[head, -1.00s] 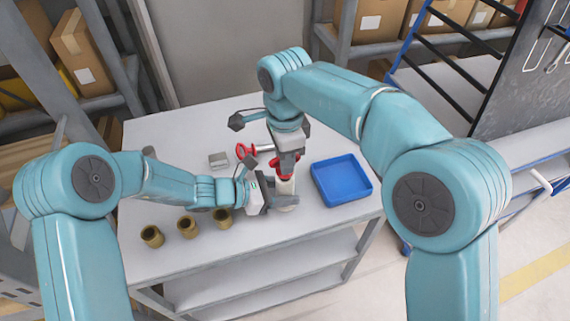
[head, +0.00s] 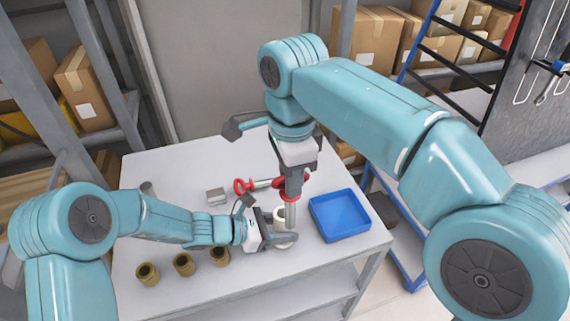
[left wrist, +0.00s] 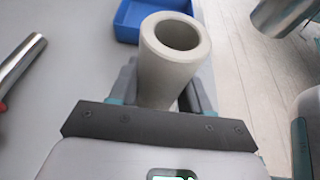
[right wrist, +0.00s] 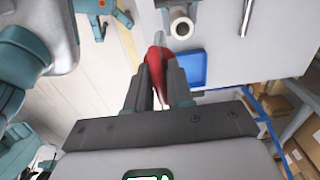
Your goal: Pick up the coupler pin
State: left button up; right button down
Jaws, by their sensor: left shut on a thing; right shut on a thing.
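A coupler pin (head: 290,214), a metal shaft with a red handle, hangs upright from my right gripper (head: 290,190), which is shut on the red part. In the right wrist view the red handle (right wrist: 155,68) is between the fingers. A pale hollow cylinder (left wrist: 172,62) stands in my left gripper (head: 279,238), which is shut around it. Its bore looks empty in the left wrist view, and the held shaft's end (left wrist: 284,14) shows apart from it at the upper right. A second red-handled pin (head: 245,186) lies on the table; its shaft shows in the left wrist view (left wrist: 20,67).
A blue tray (head: 340,234) sits right of the grippers. Three brown hollow cylinders (head: 183,264) stand at the front left. A small grey block (head: 216,196) is behind them. The grey table (head: 165,215) has free room at the left. Shelves with boxes stand behind.

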jog(key=s+d, duration=0.4)
jog(key=s, duration=0.8)
jog(key=shift+s, duration=0.4)
pick_arm(q)
jog(key=o, duration=1.2)
jog(key=shift+c, duration=0.2)
pick_arm(e)
jog(key=shift+d, duration=0.1)
pick_arm(q)
jog(key=v, duration=1.1)
jog(key=shift+a+r, duration=0.2)
jog(key=shift+a, duration=0.1)
jog(key=shift+s+a+r, duration=0.1)
jog(key=shift+s+a, duration=0.05)
